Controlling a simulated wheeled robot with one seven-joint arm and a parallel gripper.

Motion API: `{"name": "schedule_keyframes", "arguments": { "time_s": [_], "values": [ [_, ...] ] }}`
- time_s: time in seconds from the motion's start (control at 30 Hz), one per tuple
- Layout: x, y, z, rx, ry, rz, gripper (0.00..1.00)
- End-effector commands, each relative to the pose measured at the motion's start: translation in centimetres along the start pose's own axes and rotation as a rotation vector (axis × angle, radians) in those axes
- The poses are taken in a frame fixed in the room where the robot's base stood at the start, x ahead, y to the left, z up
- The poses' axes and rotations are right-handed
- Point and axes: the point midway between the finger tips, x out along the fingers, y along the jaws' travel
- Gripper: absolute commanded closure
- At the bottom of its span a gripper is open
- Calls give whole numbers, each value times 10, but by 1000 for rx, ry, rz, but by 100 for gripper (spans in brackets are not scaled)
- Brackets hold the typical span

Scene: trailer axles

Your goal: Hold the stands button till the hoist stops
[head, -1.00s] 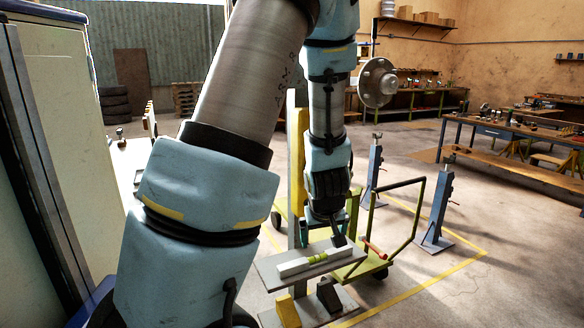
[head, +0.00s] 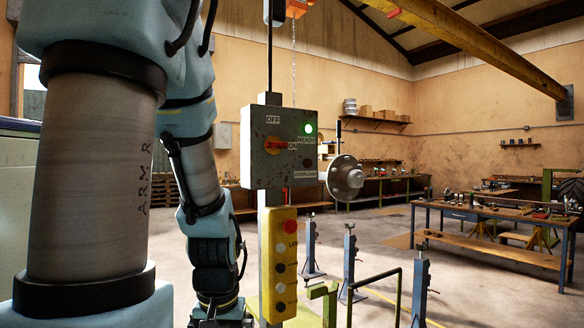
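A yellow button box (head: 266,265) hangs on a post in the head view, with a red button (head: 290,226) on top and several black or pale buttons below. Most labels are too small to read, so I cannot tell which is the stands button. Above it is a grey control box (head: 262,165) with an orange OFF/ON switch (head: 276,146) and a lit green READY lamp (head: 308,128). The orange hoist (head: 298,8) is cut off by the top edge, its chain hanging down. My gripper (head: 221,318) is at the bottom edge, left of the button box and apart from it; its fingertips are not clear.
A wheel hub (head: 343,177) stands out right of the control box. Blue stands (head: 348,265) and a green frame (head: 325,300) are on the floor to the right. A yellow beam (head: 480,45) crosses overhead.

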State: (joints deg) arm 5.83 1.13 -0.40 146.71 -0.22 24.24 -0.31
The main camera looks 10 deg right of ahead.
Motion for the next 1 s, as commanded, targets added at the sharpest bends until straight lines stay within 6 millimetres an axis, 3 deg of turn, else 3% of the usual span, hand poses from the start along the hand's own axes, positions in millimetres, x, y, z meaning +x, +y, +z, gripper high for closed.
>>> {"name": "schedule_keyframes", "arguments": {
  "time_s": [0.2,1.0],
  "values": [
    [0,0,0,0,1,0,2],
    [0,0,0,0,1,1,92]
  ]
}}
